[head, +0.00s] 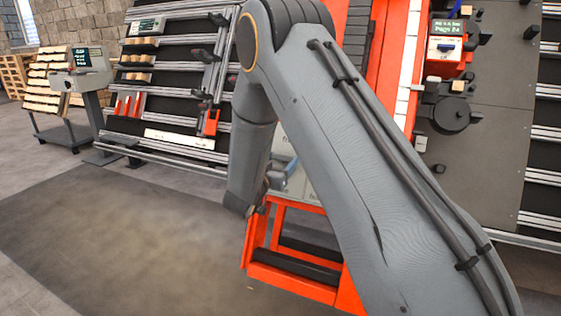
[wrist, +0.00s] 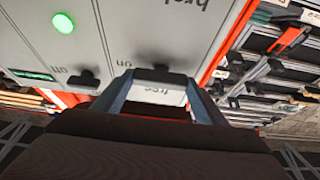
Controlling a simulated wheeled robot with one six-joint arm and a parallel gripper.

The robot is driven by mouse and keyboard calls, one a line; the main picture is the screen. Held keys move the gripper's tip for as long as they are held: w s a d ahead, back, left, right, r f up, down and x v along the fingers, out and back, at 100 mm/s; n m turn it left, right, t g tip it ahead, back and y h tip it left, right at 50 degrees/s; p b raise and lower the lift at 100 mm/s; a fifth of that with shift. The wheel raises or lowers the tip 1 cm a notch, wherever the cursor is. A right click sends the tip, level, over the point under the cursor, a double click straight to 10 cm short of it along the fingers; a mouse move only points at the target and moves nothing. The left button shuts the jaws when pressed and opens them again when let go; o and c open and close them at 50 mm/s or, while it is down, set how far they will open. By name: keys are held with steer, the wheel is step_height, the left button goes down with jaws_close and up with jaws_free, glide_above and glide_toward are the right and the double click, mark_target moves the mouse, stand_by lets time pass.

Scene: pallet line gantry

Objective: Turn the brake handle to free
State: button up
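In the wrist view a pale panel (wrist: 115,35) shows upside down, with lettering that starts "brak". A black handle (wrist: 156,74), apparently the brake handle, lies between the fingertips of my gripper (wrist: 160,82). The fingers stand apart, one at each end of the handle, and a "free" label shows between them. Whether they press on it, I cannot tell. A second black handle (wrist: 83,78) sits to the left beside an "on" label. In the head view my arm hides most of the panel (head: 297,182) and the gripper.
A green lamp (wrist: 63,23) glows on the panel. An orange frame (head: 296,268) stands below the panel in the head view. Sloped racks (head: 165,90) and a grey pedestal terminal (head: 83,83) stand to the left. The floor at lower left is clear.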

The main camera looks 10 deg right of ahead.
steer(key=c, duration=0.5)
steer(key=shift+o, duration=0.2)
steer(key=shift+m, duration=0.3)
steer(key=m+g+h, duration=0.1)
steer(key=m, duration=0.1)
steer(key=m+g+h, duration=0.1)
steer(key=m, duration=0.2)
steer(key=shift+w+a+r+m+g+p, duration=0.1)
steer(key=shift+a+m+g+p, duration=0.1)
steer(key=shift+m+g+p, duration=0.15)
steer(key=m+g, duration=0.1)
steer(key=m, duration=0.1)
steer(key=m+g+h, duration=0.1)
steer(key=m, duration=0.1)
steer(key=shift+w+r+m+p, duration=0.1)
steer(key=shift+m+p, duration=0.25)
steer(key=shift+p, duration=0.05)
steer(key=m+g, duration=0.1)
steer(key=m, duration=0.2)
steer(key=m+g+p, duration=0.1)
steer(key=m+g, duration=0.1)
steer(key=m, duration=0.1)
steer(key=shift+w+r, duration=0.1)
steer(key=shift+r, duration=0.05)
steer(key=shift+m+g+y+p, duration=0.35)
steer(key=shift+m+g+p, duration=0.1)
steer(key=shift+m, duration=0.65)
steer(key=shift+m+g+y+p, duration=0.35)
steer(key=shift+m+g+p, duration=0.05)
steer(key=shift+m, duration=0.7)
